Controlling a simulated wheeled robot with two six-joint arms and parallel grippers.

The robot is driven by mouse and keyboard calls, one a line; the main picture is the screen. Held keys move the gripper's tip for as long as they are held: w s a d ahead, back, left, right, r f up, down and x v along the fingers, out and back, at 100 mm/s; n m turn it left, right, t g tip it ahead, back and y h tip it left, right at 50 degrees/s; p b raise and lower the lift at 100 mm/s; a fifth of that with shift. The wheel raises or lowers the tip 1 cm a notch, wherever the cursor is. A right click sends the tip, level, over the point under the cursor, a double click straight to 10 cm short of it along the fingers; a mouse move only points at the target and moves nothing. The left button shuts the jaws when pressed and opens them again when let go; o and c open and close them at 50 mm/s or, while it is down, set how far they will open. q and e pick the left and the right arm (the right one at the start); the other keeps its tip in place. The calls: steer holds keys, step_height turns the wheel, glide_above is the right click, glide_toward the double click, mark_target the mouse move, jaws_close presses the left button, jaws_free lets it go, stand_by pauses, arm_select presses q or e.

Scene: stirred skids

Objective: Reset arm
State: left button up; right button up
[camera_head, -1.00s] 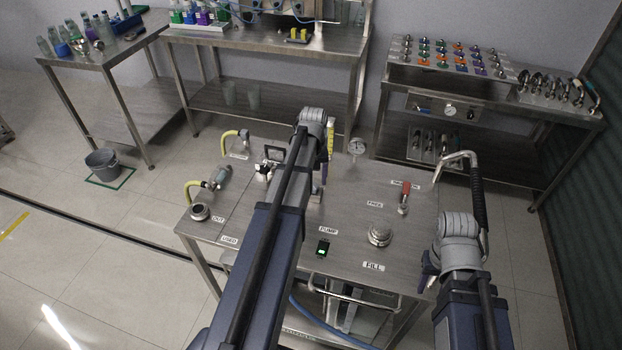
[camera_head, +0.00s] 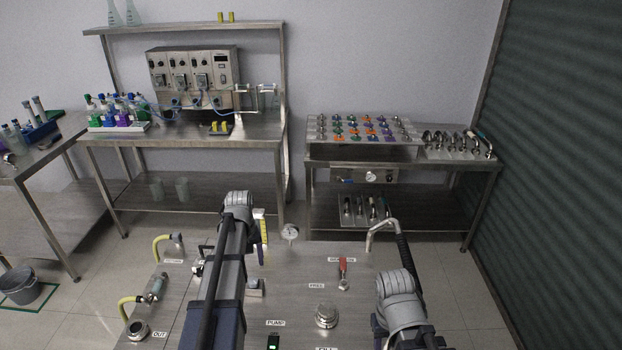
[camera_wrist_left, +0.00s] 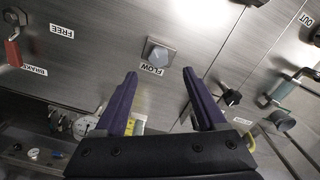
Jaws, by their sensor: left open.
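My left gripper (camera_wrist_left: 160,76) is open and empty in the left wrist view, its two dark purple fingers spread apart above the steel worktop. In the head view the left gripper (camera_head: 250,240) is mostly hidden behind its own wrist, over the back of the bench. The grey FLOW knob (camera_wrist_left: 158,53) on its square plate lies just beyond the fingertips; it also shows in the head view (camera_head: 255,285). My right gripper (camera_head: 379,328) is mostly hidden by its arm at the bench's right side, so its jaws cannot be judged.
The steel bench (camera_head: 300,264) carries a red-handled lever (camera_head: 342,268), a round metal fitting (camera_head: 326,316) and a yellow hose (camera_head: 165,240). A bent metal spout (camera_head: 382,224) stands close to my right arm. Behind are a pump shelf (camera_head: 195,75) and a valve rack (camera_head: 365,130).

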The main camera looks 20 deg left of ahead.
arm_select(q)
steer(key=s+d+m, duration=0.5)
steer(key=s+d, duration=0.3)
steer(key=d, duration=0.7)
steer(key=s+d+m+y, duration=0.1)
steer(key=s+d+m, duration=0.5)
steer(key=d, duration=0.9)
steer(key=shift+s+d+r+m, duration=0.15)
steer(key=shift+s+r+m, duration=0.15)
steer(key=shift+s, duration=0.9)
steer(key=shift+s, duration=0.5)
steer(key=shift+w+d, duration=0.1)
steer(key=shift+w, duration=0.15)
steer(key=shift+w, duration=0.1)
